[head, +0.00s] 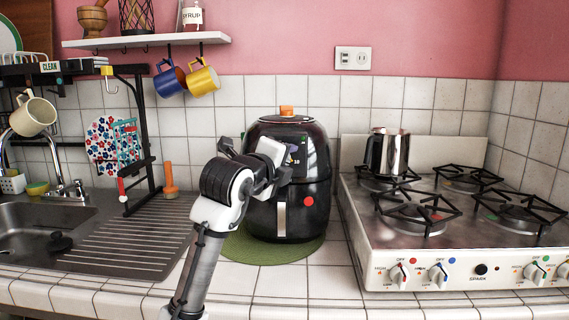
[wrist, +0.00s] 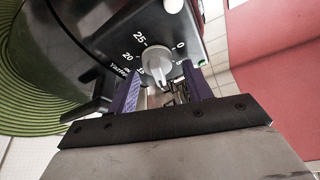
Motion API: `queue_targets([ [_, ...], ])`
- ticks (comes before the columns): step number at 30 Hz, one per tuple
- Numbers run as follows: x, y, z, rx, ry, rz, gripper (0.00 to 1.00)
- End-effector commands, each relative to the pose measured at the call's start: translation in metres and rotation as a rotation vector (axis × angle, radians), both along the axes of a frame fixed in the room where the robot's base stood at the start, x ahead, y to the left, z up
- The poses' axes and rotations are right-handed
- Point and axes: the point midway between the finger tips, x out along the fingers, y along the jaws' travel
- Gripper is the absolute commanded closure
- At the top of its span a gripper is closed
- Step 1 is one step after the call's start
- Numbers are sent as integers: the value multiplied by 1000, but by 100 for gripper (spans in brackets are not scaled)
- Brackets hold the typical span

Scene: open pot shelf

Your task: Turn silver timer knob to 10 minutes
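The silver timer knob (wrist: 157,66) is on the dark front panel of the black air fryer (head: 305,200). White dial marks 25, 20 and 0 show around it in the wrist view. Its narrow grip points down in that view; the number it points at is not clear. My gripper (wrist: 162,72) is open, with its two purple fingers apart on either side of the knob's lower end. I cannot tell whether either finger touches it. In the head view my gripper (head: 284,165) is at the fryer's upper front and hides the knob.
The fryer stands on a round green mat (head: 250,249). A second, pale knob (wrist: 172,5) is at the top of the wrist view. The white stove (head: 350,205) with a metal pot (head: 388,152) is to the right. The sink drainboard (head: 140,235) is to the left.

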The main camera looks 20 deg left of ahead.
Motion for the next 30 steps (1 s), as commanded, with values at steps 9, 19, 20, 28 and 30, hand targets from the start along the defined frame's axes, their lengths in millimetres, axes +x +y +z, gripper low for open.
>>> queue_targets([
  [9,-10,1,1,0,-2,-1,50],
  [19,-79,8,8,2,-4,2,50],
  [20,-86,8,9,2,-3,2,50],
  [28,-128,13,15,1,-2,1,50],
  [30,-133,13,16,0,-1,0,50],
])
